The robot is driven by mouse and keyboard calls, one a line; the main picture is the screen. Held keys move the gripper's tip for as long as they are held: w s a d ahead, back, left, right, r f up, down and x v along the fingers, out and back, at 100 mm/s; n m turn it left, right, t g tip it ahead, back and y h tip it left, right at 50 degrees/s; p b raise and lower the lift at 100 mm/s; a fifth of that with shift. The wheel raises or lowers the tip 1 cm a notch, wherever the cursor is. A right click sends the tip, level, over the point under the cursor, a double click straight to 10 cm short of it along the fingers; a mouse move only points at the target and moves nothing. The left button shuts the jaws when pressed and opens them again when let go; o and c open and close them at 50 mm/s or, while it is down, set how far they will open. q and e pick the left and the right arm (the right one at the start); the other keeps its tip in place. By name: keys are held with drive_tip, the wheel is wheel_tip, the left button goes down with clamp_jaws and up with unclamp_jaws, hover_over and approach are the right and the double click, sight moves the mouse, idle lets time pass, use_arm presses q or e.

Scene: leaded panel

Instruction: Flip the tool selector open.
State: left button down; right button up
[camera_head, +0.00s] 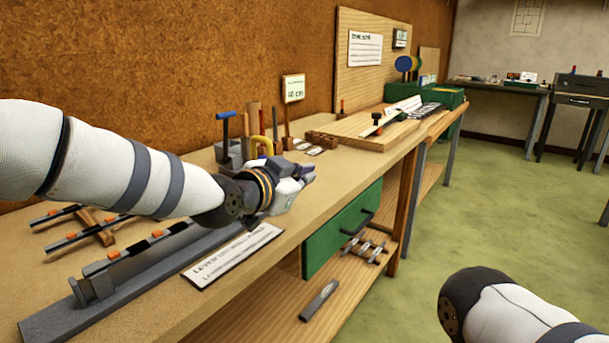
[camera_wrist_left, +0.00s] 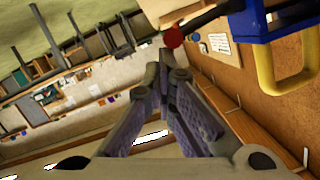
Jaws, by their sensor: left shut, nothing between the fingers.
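No part in view is plainly marked as the tool selector. In the left wrist view a blue body (camera_wrist_left: 268,22) with a yellow curved handle (camera_wrist_left: 285,72) and a dark rod ending in a red ball (camera_wrist_left: 173,38) is close by. The yellow handle also shows in the head view (camera_head: 262,142), behind my left gripper (camera_head: 306,173), with the rest largely hidden. My left gripper is over the bench, its fingers together and empty. In the left wrist view its fingertips (camera_wrist_left: 166,62) appear just below the red ball; I cannot tell whether they touch. My right gripper is out of view.
The bench (camera_head: 190,325) holds a grey rail (camera_head: 150,270), a blue-topped lever (camera_head: 225,128), a wooden block (camera_head: 335,137) and a sign (camera_head: 234,256). A green drawer (camera_head: 342,228) is under its front edge. The green floor (camera_head: 500,190) on the right is clear.

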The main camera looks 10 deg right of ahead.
use_arm(q)
wheel_tip(320, 180, up, 6)
drive_tip(key=s+p, duration=0.2)
drive_tip(key=p, duration=0.1)
drive_tip(key=f+p+v, duration=0.1)
drive_tip(key=f+v, duration=0.1)
drive_tip(key=v, duration=0.6)
drive_tip(key=shift+s+a+r, duration=0.15)
drive_tip(key=shift+a+r, duration=0.05)
drive_tip(key=shift+a, duration=0.15)
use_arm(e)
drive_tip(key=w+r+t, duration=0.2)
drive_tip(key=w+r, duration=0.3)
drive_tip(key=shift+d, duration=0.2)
use_arm(q)
drive_tip(key=shift+f, duration=0.1)
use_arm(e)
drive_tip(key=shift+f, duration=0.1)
